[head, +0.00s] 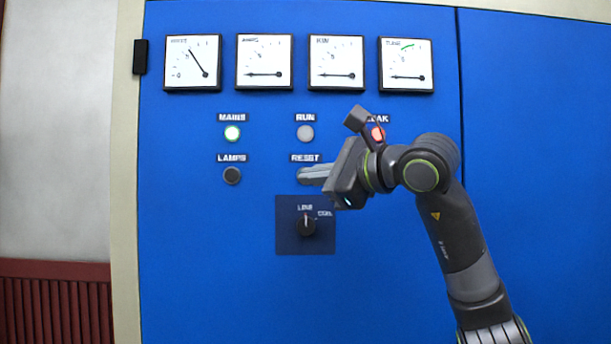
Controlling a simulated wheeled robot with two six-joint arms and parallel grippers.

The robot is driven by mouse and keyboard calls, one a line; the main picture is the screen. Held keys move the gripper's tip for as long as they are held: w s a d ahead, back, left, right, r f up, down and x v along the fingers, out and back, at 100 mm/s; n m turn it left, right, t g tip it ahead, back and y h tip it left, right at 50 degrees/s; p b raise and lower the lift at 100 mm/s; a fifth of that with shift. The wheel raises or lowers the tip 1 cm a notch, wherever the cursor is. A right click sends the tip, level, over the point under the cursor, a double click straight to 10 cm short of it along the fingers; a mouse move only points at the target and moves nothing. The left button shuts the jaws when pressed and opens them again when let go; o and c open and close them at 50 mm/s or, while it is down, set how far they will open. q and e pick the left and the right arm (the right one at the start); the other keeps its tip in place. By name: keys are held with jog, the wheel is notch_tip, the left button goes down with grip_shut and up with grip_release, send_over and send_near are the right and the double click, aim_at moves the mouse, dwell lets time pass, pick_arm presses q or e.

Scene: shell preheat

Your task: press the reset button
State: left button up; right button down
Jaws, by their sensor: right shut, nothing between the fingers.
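The reset button (301,176) sits under the "RESET" label on the blue control panel (200,280). Only its left edge shows, as my right gripper covers the rest. My right gripper (304,175) comes in from the right, shut and empty, with its fingertips over the button. I cannot tell from this view whether the tips touch the button or press it in. My left gripper is not in view.
A rotary knob (306,226) sits just below.

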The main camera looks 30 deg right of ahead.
jog(key=shift+w+d+p, duration=0.2)
jog(key=shift+w+d, duration=0.15)
jog(key=shift+w, duration=0.25)
jog(key=shift+w+d+p, duration=0.2)
jog(key=shift+w+d, duration=0.15)
jog(key=shift+w, duration=0.2)
dwell(1.3)
jog(key=shift+w+d, duration=0.2)
jog(key=shift+w, duration=0.15)
jog(key=shift+w+d+r+p, duration=0.1)
jog(key=shift+w+d+p, duration=0.2)
jog(key=shift+p, duration=0.2)
dwell(0.5)
jog(key=shift+a, duration=0.1)
jog(key=shift+s+a, duration=0.4)
jog(key=shift+s, duration=0.25)
